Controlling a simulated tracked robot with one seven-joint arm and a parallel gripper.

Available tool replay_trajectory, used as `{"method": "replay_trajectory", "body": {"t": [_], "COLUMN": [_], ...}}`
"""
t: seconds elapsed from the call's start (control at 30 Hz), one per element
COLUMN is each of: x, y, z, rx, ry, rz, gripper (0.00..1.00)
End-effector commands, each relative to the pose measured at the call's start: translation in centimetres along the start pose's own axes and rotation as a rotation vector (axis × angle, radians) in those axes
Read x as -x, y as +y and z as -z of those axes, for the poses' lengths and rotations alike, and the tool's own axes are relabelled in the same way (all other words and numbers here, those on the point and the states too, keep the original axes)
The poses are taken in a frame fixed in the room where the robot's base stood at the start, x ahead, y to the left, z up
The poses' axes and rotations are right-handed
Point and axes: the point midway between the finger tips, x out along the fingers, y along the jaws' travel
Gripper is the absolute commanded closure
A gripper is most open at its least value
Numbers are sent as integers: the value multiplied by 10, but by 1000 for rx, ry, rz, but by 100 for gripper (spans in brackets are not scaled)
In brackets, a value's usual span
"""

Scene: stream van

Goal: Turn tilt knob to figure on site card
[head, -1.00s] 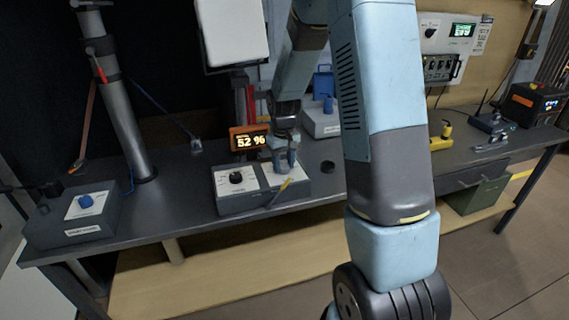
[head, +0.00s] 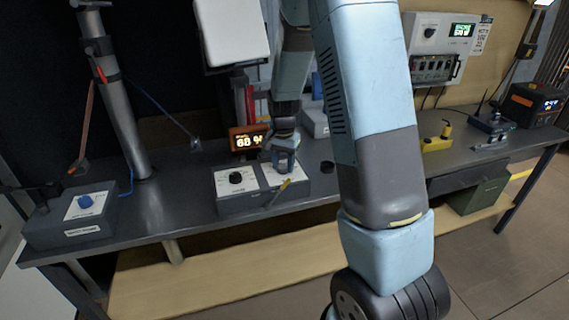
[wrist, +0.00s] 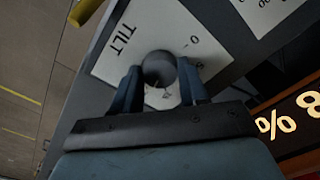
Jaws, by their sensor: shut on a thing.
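The tilt knob (wrist: 158,66) is a dark round knob on a white plate marked TILT (wrist: 118,42) in the wrist view. My gripper (wrist: 160,80) is shut on it, one blue finger on each side. In the head view my gripper (head: 283,160) is over the right half of the grey control box (head: 240,203) and hides the knob. An orange-lit display (head: 247,141) behind the box reads 60-something percent. In the wrist view the display (wrist: 300,118) shows an 8 beside the percent sign. I cannot tell which paper is the site card.
A second black knob (head: 236,178) is on the box's left half. A yellow pointed thing (head: 284,187) is at its front. A grey box with a blue knob (head: 85,201) stands at left. A small printed sheet (head: 483,35) hangs on the back wall at right. Bare bench lies between boxes.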

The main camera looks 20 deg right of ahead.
Motion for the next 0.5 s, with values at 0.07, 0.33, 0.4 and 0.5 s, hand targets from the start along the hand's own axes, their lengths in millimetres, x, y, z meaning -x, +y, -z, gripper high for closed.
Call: {"method": "replay_trajectory", "body": {"t": [0.07, 0.33, 0.4, 0.5], "x": [0, 0, 0, 0], "y": [-1, -1, -1, -1], "z": [0, 0, 0, 0], "rx": [-37, -119, -129, -137], "ry": [2, 2, 2, 2], "rz": [1, 1, 1, 2], "gripper": [87, 87, 87, 87]}}
